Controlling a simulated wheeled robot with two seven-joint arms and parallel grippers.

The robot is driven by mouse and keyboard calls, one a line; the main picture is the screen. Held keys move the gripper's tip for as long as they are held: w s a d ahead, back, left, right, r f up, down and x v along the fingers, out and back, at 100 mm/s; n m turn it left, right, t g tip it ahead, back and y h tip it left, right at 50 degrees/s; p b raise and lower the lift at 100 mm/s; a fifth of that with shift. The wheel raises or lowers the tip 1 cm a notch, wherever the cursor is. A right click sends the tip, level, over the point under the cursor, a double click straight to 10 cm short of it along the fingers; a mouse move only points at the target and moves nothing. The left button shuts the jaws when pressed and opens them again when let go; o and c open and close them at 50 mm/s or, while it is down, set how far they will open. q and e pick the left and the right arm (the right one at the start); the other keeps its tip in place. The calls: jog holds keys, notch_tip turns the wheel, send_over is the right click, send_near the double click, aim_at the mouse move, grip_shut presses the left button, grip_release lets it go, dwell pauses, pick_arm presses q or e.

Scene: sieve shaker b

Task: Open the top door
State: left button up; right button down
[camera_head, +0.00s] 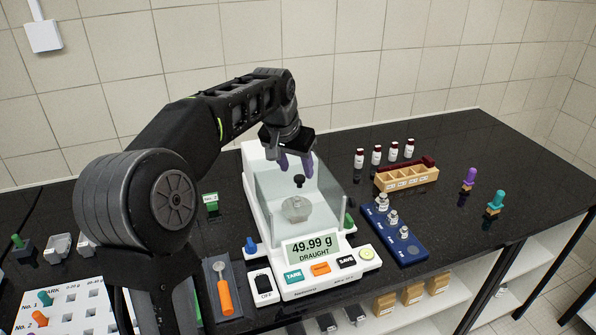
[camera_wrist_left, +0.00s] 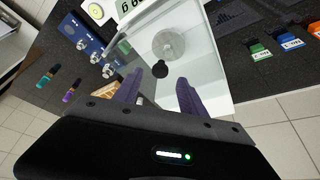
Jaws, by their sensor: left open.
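The balance (camera_head: 262,225) stands in the middle of the bench with a clear glass draught shield around its metal pan (camera_head: 296,209). Its display (camera_head: 312,248) reads 49.99 g and DRAUGHT. A black knob (camera_head: 299,181) marks the glass top door; it also shows in the wrist view (camera_wrist_left: 160,70). The clear glass makes the door's exact edges hard to see. My left gripper (camera_head: 295,165) points down over the shield, its purple fingers apart and empty. In the wrist view the fingers (camera_wrist_left: 158,80) straddle the knob's line of sight; contact is not evident. My right gripper is not in view.
A blue tray (camera_head: 410,248) of weights and a wooden rack (camera_head: 400,186) stand right of the balance, with red-capped vials behind. An orange-handled scoop (camera_head: 224,293) lies at front left. Purple and teal-topped items stand farther right. My left arm covers the left bench.

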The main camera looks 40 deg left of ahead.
aim_at(299, 177)
pick_arm(q)
jog(key=shift+x, duration=1.65)
jog(key=shift+c, duration=0.3)
grip_shut()
